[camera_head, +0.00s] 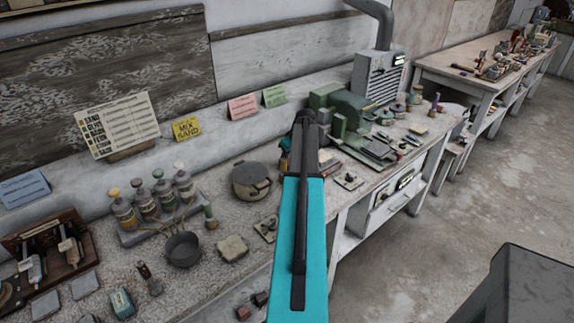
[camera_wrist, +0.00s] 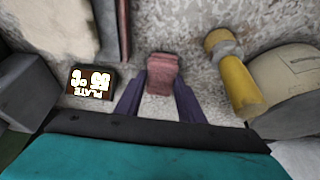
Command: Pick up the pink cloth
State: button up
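The pink cloth (camera_wrist: 161,73) is a small folded piece lying on the speckled worktop in the wrist view, just ahead of my gripper. My gripper (camera_wrist: 160,82) is open, with its two dark fingers reaching down on either side of the cloth's near part. I cannot tell whether the fingertips touch it. In the head view my teal arm stretches over the workbench and covers most of the gripper, and I cannot make out the cloth there.
In the wrist view, a yellow-handled tool (camera_wrist: 235,85) lies right of the cloth, beside a rounded beige object (camera_wrist: 288,88). A dark label block (camera_wrist: 90,80) stands to the left. In the head view, a lidded pot (camera_head: 250,181) and green machine (camera_head: 340,108) flank my arm.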

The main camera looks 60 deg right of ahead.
jog(key=c, duration=0.4)
jog(key=shift+r, duration=0.15)
jog(key=shift+s+r+b, duration=0.1)
jog(key=shift+r+b, duration=0.85)
jog(key=shift+r, duration=0.7)
jog(key=s+a+b, duration=0.1)
jog(key=s+a, duration=0.1)
jog(key=s, duration=0.2)
jog(key=s+a+r+b, duration=0.1)
jog(key=s+a, duration=0.2)
jog(key=s, duration=0.2)
jog(key=s+a+b, duration=0.2)
jog(key=s, duration=0.3)
jog(key=shift+a+r, duration=0.25)
jog(key=shift+a, duration=0.1)
jog(key=o, duration=0.5)
jog(key=c, duration=0.5)
